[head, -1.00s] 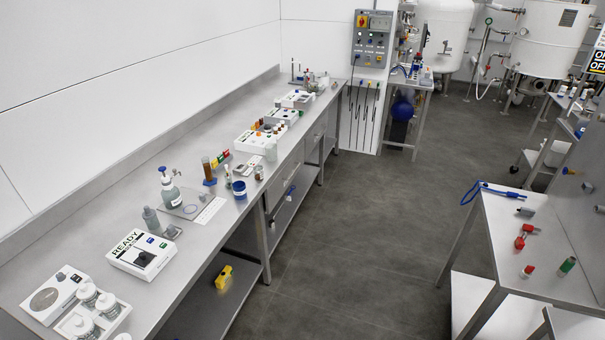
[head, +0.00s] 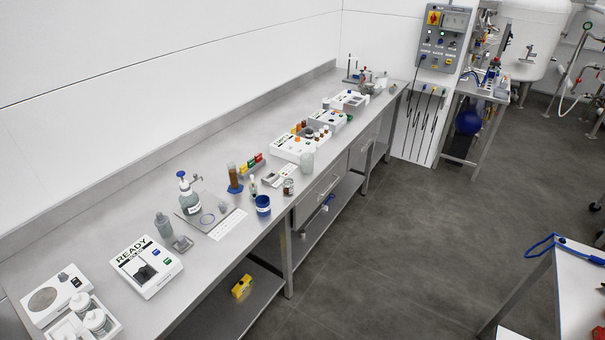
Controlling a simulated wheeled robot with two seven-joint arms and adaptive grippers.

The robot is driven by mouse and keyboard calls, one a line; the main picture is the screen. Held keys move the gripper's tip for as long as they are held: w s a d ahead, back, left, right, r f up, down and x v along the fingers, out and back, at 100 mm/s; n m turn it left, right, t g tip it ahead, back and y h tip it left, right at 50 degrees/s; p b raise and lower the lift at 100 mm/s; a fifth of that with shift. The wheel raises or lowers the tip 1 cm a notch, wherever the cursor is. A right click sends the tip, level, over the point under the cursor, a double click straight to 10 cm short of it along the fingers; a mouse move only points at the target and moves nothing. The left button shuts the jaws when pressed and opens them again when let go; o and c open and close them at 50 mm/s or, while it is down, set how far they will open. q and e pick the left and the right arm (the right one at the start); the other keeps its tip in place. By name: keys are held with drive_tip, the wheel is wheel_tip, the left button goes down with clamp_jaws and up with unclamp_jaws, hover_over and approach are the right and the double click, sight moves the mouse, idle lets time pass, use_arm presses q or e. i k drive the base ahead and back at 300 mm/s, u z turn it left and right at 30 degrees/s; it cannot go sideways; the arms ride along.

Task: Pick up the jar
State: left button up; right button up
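Several jar-like things stand on the long steel bench (head: 110,213) along the wall, and I cannot tell which one is the task's jar. White-lidded jars (head: 95,320) sit in a white tray (head: 115,327) at the lower left, partly cut off by the bottom edge. A small blue jar (head: 263,206) stands near the bench's front edge. A small brownish jar (head: 288,187) stands beyond it, and a pale clear beaker or jar (head: 307,162) is farther back. Neither of my grippers is in view.
A white READY box (head: 132,252), a blue-topped bottle (head: 189,196) and a grey bottle (head: 163,225) stand on the bench. A yellow object (head: 242,286) lies on the shelf below. The grey floor (head: 400,245) is open; a white table (head: 580,290) stands at right.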

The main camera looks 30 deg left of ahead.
sight(289, 187)
drive_tip(key=i, duration=2.85)
drive_tip(key=u, duration=2.1)
